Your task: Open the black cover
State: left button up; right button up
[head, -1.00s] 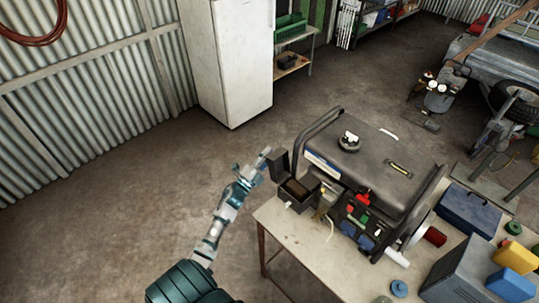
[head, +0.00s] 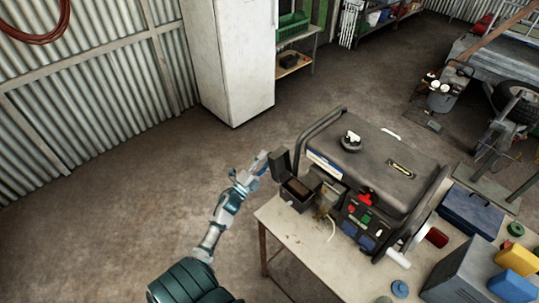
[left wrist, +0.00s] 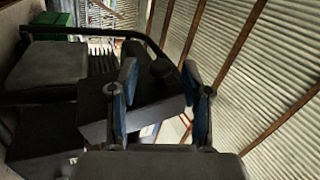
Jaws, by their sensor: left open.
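The black cover (head: 280,164) stands raised at the back left edge of a small dark box (head: 298,193), beside the generator in the head view. The box's open top shows a brownish inside. My left gripper (head: 261,162) is open, just left of the raised cover; whether it touches the cover is unclear. In the left wrist view, the two blue-grey fingers of my left gripper (left wrist: 162,88) stand apart, with a dark boxy shape between and behind them. My right gripper is out of view.
The black generator (head: 370,165) stands on a pale table (head: 285,236). A blue case (head: 471,213) and yellow containers (head: 517,259) lie at the right. A white fridge (head: 231,60) stands behind. The floor left of the table is clear.

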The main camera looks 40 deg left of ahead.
pick_arm(q)
jog(key=v, duration=0.9)
jog(key=shift+s, duration=0.1)
